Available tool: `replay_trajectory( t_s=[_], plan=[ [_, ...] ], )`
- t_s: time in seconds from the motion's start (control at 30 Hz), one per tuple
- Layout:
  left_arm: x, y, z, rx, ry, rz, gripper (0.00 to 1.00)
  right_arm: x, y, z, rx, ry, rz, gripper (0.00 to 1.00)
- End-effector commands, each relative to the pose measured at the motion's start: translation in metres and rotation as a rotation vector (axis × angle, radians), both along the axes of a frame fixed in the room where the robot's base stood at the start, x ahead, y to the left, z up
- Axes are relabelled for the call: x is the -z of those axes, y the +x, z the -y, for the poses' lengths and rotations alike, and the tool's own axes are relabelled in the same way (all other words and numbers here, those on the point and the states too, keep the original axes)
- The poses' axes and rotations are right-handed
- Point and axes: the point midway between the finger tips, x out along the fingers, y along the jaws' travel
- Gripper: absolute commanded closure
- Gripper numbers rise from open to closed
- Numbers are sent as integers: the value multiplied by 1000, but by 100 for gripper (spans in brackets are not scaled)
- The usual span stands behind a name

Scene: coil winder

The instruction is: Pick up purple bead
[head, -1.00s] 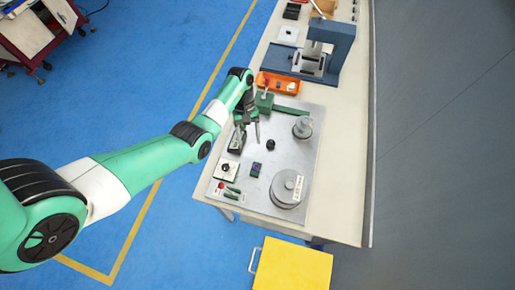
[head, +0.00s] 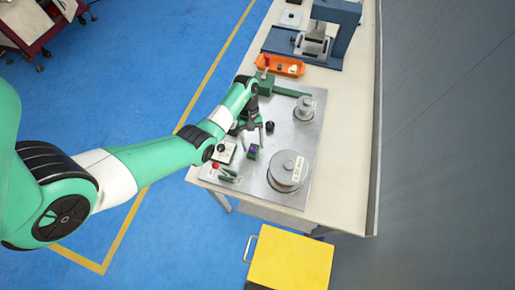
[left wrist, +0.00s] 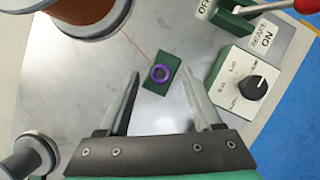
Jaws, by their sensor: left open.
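The purple bead (left wrist: 160,73) is a small ring lying on a dark green block (left wrist: 161,85) on the metal plate. In the head view the bead (head: 253,148) shows as a small purple spot on the block. My left gripper (head: 251,143) is open and empty. In the left wrist view its two fingers (left wrist: 163,85) point toward the block, one on each side in the picture, with the bead between their tips. I cannot tell the height of the fingertips above the block. My right gripper is not in view.
A spool (head: 287,171) stands on the metal plate (head: 290,135) right of the block. A control box with a black knob (left wrist: 250,90) and a green-and-red switch are close by. A smaller spool (head: 304,110), an orange tray (head: 279,66) and a blue press (head: 325,40) are farther back.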

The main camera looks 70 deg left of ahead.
Motion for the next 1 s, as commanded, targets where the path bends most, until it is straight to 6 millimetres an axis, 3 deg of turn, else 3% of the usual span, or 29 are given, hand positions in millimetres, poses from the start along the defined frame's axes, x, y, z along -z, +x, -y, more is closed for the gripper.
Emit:
replay_trajectory(
  t_s=[0.2,0.23,0.6,1.0],
  plan=[
    [2,-1,0,-2,1,0,34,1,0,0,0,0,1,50],
    [2,-1,0,-2,1,0,37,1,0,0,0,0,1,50],
    [2,-1,0,-2,0,0,100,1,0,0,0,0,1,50],
    [-1,0,0,-1,0,1,100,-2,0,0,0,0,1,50]
  ],
)
